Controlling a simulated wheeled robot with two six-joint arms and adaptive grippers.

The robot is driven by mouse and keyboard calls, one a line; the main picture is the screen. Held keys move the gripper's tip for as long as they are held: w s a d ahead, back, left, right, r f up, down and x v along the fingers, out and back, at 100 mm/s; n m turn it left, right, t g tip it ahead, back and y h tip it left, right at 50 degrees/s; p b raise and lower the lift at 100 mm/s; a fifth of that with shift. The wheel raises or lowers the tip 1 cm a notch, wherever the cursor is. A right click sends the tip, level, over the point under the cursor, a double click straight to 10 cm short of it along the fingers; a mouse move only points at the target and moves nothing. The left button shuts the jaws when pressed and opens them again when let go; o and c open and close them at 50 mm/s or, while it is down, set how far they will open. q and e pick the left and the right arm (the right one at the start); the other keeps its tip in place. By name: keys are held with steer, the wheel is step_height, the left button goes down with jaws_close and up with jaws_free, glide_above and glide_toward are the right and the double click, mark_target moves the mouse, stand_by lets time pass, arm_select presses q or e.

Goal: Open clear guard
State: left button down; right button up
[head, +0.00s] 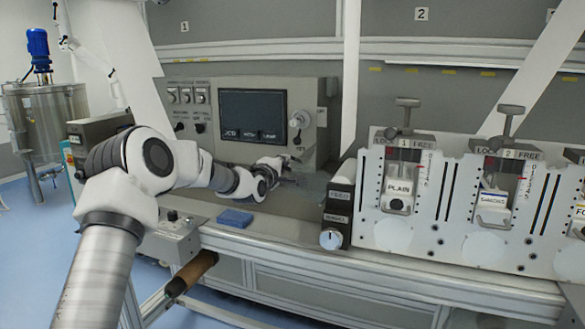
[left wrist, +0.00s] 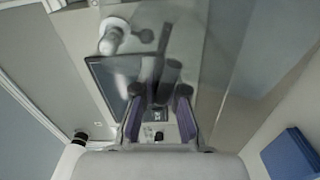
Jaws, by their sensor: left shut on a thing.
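The clear guard (head: 312,183) is a faint see-through panel on the machine bed, just right of my left gripper. In the left wrist view the clear guard (left wrist: 217,45) spans the upper middle, with the console seen through it. My left gripper (head: 285,168) is at the guard's near left side, in front of the console. In the left wrist view my left gripper (left wrist: 160,98) has its purple-padded fingers on either side of a dark, blurred handle (left wrist: 168,72) on the guard and is shut on it. The guard's exact tilt is hard to make out. My right gripper is not in view.
The console (head: 250,85) with a dark screen stands behind the guard. A blue block (head: 235,218) lies near the front edge. A black box with a white knob (head: 332,238) and a white panel of clamps (head: 440,225) stand to the right.

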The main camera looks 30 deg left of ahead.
arm_select(q)
steer(key=shift+s+a+f+n+b, duration=0.1)
steer(key=shift+a+f+n+b, duration=0.1)
steer(key=shift+a+f+b, duration=0.35)
steer(key=shift+s+a+f+n+b, duration=0.1)
steer(key=shift+a+f+n+b, duration=0.15)
steer(key=shift+f, duration=0.5)
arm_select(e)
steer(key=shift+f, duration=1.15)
arm_select(q)
steer(key=c, duration=1.2)
jaws_free()
steer(key=v, duration=1.2)
steer(key=shift+d, duration=0.1)
